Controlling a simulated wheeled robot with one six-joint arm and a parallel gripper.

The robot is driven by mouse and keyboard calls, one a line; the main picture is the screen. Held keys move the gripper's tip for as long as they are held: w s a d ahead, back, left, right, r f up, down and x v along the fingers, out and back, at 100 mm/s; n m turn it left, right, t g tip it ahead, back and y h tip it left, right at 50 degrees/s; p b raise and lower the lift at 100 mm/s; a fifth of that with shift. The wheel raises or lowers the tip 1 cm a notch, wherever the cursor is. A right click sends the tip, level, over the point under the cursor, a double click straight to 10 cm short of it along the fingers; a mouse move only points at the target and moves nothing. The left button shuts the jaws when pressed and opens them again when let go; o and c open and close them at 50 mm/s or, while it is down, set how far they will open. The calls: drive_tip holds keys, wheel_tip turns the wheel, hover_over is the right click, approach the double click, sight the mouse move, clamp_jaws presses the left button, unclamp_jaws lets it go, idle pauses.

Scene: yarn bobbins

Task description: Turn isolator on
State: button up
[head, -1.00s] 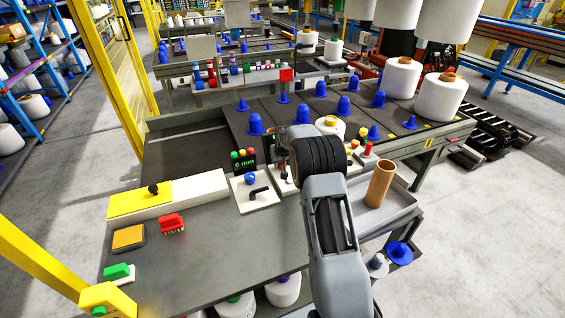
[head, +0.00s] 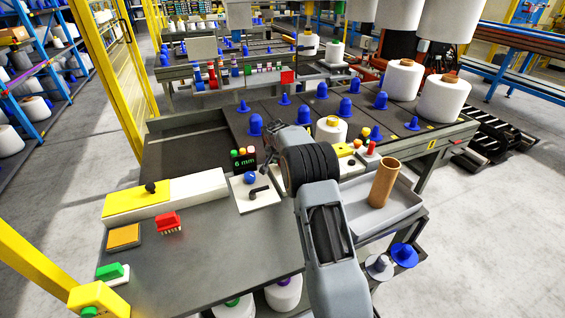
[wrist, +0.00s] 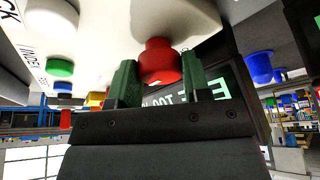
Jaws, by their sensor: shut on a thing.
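In the wrist view my gripper (wrist: 158,78) has its two green fingertips on either side of a round red knob (wrist: 160,58), closed on it. The knob sits on a white panel (wrist: 110,30) with partly cut-off lettering. In the head view my gripper's end is a dark shape (head: 268,150) left of my wrist, over the panel area, and its fingertips are too small and hidden to make out. A black handle (head: 259,191) sits on a white plate (head: 254,204) nearby. I cannot tell from lettering which control is the isolator.
White, green and blue buttons lie beside the knob in the wrist view. On the table stand a yellow-and-white box (head: 190,192) with a black knob, a red brush (head: 168,221) and a grey tray (head: 375,222) with a brown tube (head: 384,182). The table's front middle is clear.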

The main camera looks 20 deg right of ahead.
idle(0.4)
drive_tip(key=o, duration=0.9)
drive_tip(key=v, duration=1.3)
drive_tip(key=shift+s+a+r, duration=0.1)
drive_tip(key=shift+a+r, duration=0.15)
drive_tip(key=shift+r, duration=0.1)
